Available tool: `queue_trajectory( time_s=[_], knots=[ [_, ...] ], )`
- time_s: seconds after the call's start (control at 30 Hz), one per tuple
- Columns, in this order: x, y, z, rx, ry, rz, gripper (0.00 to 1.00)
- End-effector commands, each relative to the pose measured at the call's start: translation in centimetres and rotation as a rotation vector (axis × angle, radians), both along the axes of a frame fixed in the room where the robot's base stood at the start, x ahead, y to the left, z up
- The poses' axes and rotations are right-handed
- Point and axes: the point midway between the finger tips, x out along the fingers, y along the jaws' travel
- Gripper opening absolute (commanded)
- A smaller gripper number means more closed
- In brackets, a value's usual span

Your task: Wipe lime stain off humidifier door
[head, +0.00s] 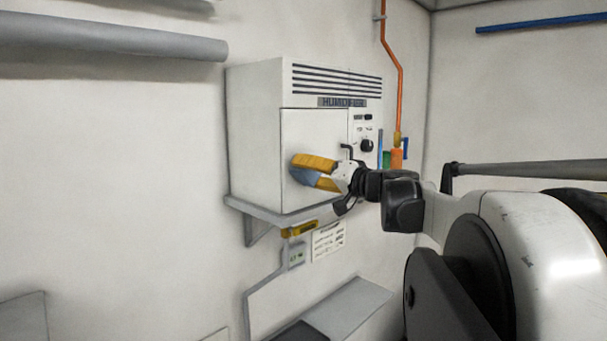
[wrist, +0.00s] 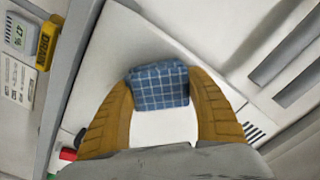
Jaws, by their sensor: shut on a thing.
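The humidifier (head: 255,130) is a white box with a flat white door (head: 308,128) on its front, which looks closed. The door also shows in the wrist view (wrist: 112,45). My gripper (head: 302,170), with yellow ribbed fingers, is in front of the door's lower middle. It is shut on a blue checkered cloth (wrist: 160,86), which also shows in the head view (head: 303,177). The cloth is at or very near the door; I cannot tell if it touches. I see no lime stain; the cloth and fingers hide part of the door.
A dark door handle (head: 346,150) and a black knob (head: 367,146) are right of my gripper. The humidifier stands on a wall shelf (head: 270,214). An orange pipe (head: 400,80) runs down the wall at right. A yellow drain label (wrist: 47,42) is below the shelf.

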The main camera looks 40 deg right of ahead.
Motion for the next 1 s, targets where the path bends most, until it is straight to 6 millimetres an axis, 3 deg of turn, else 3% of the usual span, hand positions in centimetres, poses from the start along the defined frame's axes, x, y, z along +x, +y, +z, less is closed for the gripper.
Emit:
queue_trajectory(
  time_s=[0.17,1.0],
  knots=[
    [0.0,-0.4,0.3,0.0,-0.001,-0.001,0.37],
    [0.5,-6.5,0.3,0.0,0.0,-0.001,0.37]
  ],
)
